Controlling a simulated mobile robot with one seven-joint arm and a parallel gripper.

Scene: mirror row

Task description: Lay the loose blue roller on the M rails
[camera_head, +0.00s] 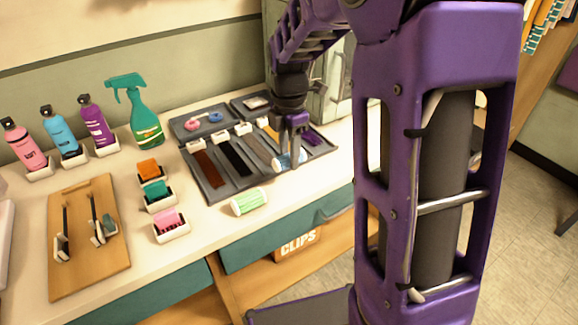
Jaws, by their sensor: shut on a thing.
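My gripper (290,154) points down over the right part of the dark organiser tray (215,191). It is shut on a pale blue and white roller (279,162), whose ends show on either side of the fingers. The roller is at the tray's front right; I cannot tell whether it touches the tray. A green and white roller (249,202) lies on the counter in front of the tray. No M marking is legible, and the rails cannot be made out; my gripper and arm hide part of that area.
The tray also holds brown (208,169), black (234,158) and grey strips, with small white blocks behind. Left stand small holders with orange, teal and pink items (168,219), a wooden board (89,262), several bottles (60,132) and a green spray bottle (144,122). The counter's front edge is close.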

